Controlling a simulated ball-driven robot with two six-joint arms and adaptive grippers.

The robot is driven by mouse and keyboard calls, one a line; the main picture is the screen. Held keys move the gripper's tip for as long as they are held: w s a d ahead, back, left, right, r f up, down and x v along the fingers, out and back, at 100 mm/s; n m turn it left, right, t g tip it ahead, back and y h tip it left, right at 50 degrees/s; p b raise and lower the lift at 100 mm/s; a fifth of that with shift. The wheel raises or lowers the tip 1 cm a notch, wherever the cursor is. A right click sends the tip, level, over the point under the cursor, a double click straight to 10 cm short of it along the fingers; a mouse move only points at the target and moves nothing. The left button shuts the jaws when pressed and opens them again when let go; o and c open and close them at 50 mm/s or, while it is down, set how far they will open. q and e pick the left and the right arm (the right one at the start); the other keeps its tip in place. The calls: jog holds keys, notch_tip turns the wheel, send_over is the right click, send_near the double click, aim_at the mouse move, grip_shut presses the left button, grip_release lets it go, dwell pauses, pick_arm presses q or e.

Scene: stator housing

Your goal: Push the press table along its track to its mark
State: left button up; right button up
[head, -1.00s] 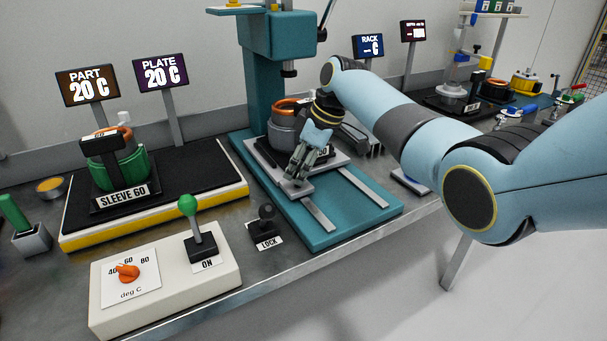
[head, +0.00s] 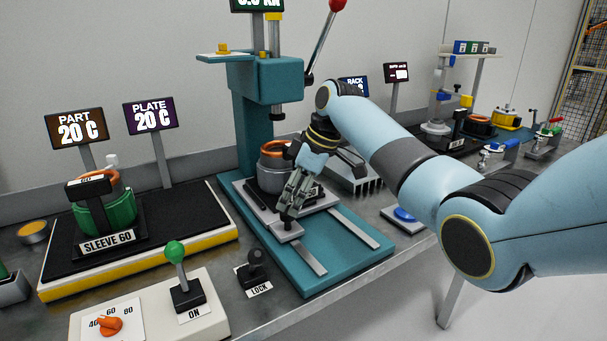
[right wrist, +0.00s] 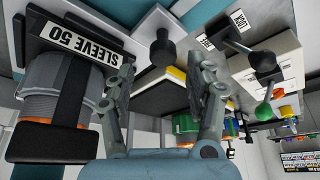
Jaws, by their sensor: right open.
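The press table (head: 321,206) is a grey plate on the teal press base (head: 335,269). It sits toward the back of two pale rails (head: 353,228), which run clear toward the front. It carries a grey cylinder with an orange ring and a black fixture, labelled SLEEVE 50 (right wrist: 80,42) in the right wrist view. My right gripper (head: 288,214) is open, pointing down at the table's front block (head: 287,231). In the right wrist view, a dark knob (right wrist: 162,50) shows between the gripper's spread fingers (right wrist: 163,75); contact is unclear. No mark can be made out. My left gripper is not in view.
A LOCK lever (head: 254,267) stands left of the press base. A control box with a green-knobbed lever (head: 176,252) is farther left. A black heating plate (head: 196,216) holds the green SLEEVE 60 part. The press column (head: 250,130) rises behind the table.

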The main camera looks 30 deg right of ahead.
jog(key=v, duration=0.8)
dwell(0.4)
